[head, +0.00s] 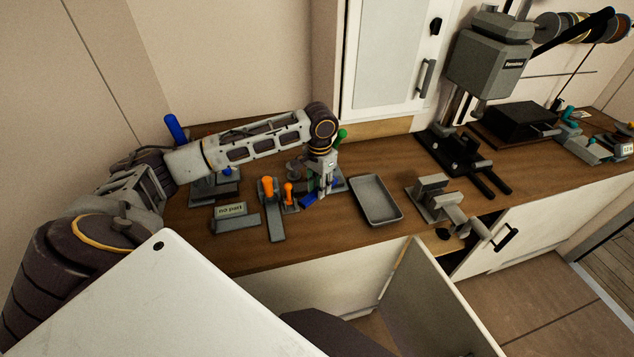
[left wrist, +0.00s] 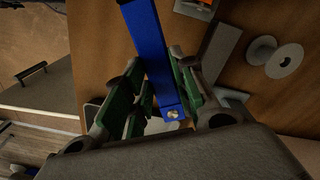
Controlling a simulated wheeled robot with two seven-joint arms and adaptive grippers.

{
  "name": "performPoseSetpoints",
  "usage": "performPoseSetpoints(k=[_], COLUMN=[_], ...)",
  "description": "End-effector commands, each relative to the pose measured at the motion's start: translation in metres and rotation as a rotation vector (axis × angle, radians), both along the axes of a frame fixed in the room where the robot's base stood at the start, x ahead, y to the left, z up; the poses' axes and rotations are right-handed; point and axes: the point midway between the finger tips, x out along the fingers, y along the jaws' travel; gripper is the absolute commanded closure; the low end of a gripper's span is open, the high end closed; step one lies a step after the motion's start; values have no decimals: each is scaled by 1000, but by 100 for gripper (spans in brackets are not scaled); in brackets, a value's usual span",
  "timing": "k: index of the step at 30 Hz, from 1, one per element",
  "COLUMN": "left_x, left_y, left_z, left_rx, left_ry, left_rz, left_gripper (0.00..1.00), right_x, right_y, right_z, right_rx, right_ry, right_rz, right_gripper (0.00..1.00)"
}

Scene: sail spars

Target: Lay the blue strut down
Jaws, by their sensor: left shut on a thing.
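The blue strut (left wrist: 148,45) runs from the top of the left wrist view down between the green-lined fingers of my left gripper (left wrist: 160,85). The gripper is shut on it near one end, where a small pale round spot shows. In the head view my left gripper (head: 325,188) points down over the wooden bench. A short blue part of the strut (head: 309,200) shows beside its fingertips, left of the grey tray. The rest of the strut is hidden there, and I cannot tell whether it touches the bench. My right gripper is not in view.
The empty grey tray (head: 376,200) lies right of the gripper. Orange-handled clamps (head: 267,188) and a small sign (head: 230,211) stand left of it. A grey vise (head: 433,200) is at the front right.

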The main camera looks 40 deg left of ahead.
Motion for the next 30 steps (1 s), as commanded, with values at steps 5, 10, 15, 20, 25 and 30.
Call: performPoseSetpoints(k=[5,10,15,20,25,30], left_x=[5,14,25,33,40,44], left_y=[-25,-49,-76,-96,-109,-117], left_z=[2,8,16,26,35,42], left_rx=[-2,-3,-2,-1,0,0], left_ry=[-3,-3,-3,-1,-1,0], left_rz=[-1,-37,-77,-107,-126,-139], left_gripper=[94,94,94,94,94,94], right_x=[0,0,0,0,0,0], right_y=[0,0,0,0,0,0], right_z=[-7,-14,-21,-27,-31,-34], right_rx=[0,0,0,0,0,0], right_ry=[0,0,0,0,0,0], right_rz=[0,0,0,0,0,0], right_gripper=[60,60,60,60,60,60])
